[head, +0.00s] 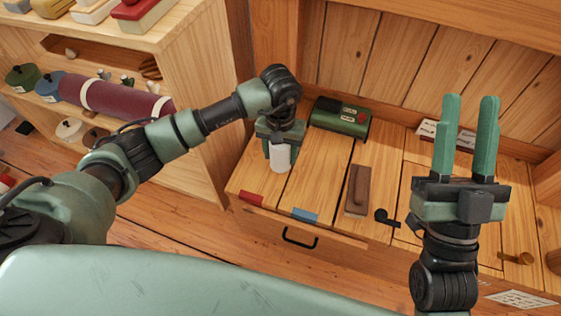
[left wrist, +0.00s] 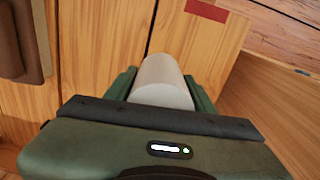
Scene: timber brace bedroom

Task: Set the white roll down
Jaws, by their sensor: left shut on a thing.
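The white roll (head: 280,158) is upright between the fingers of my left gripper (head: 281,146), over the left part of the wooden cabinet top (head: 318,180). I cannot tell whether its lower end touches the wood. In the left wrist view the roll (left wrist: 163,82) shows between the green fingers of my left gripper (left wrist: 165,92), which is shut on it. The red label (left wrist: 207,11) lies beyond it there. My right gripper (head: 468,125) is open and empty, fingers pointing up, at the right of the head view.
A green box-shaped device (head: 340,117) stands behind and right of the roll. A brown block (head: 357,190) and a black hook-like piece (head: 385,217) lie further right. A blue label (head: 305,215) marks the front edge. A loaded shelf (head: 196,85) stands at left.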

